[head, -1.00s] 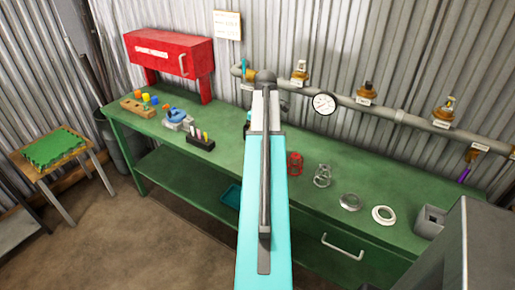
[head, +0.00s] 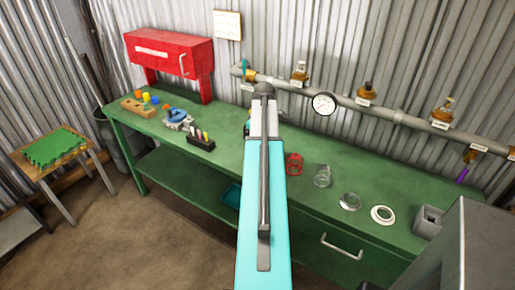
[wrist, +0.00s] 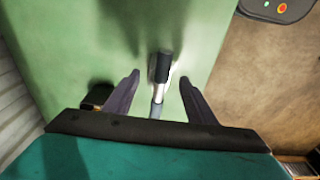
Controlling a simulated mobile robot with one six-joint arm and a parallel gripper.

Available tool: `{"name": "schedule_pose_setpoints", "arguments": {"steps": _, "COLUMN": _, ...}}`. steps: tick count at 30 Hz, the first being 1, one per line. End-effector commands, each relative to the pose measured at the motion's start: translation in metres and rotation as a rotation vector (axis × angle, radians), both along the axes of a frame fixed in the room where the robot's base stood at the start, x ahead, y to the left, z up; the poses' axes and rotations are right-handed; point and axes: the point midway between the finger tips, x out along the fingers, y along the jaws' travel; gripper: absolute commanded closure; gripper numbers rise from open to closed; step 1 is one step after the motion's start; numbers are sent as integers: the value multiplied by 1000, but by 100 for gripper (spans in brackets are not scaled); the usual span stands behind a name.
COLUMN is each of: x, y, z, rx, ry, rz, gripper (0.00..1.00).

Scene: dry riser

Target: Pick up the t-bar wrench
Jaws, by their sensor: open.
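A rod-like tool with a black grip and a silver shaft (wrist: 163,68), which looks like the t-bar wrench, shows over the green bench in the wrist view. No crossbar can be made out. My gripper (wrist: 160,77) is open, with one dark finger on each side of the tool. No contact with either finger is visible. The near end of the shaft is cut off by my gripper's body. In the head view my arm covers this part of the bench, and neither the wrench nor the fingertips show.
The green bench (head: 230,160) carries a black marker block (head: 201,141), a red cage-like part (head: 294,164), a glass-like part (head: 322,176), rings (head: 383,215) and a grey box (head: 428,221). A pipe with a gauge (head: 323,103) runs behind. A red cabinet (head: 165,52) stands at back left.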

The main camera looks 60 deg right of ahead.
Motion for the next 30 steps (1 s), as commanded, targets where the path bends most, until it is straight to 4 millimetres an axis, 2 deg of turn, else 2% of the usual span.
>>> {"name": "schedule_pose_setpoints", "arguments": {"steps": 12, "x": 6, "y": -1, "z": -32, "rx": 0, "ry": 0, "rz": 0, "gripper": 49}}
{"name": "schedule_pose_setpoints", "arguments": {"steps": 30, "x": 5, "y": -1, "z": -34, "rx": 0, "ry": 0, "rz": -1, "gripper": 49}}
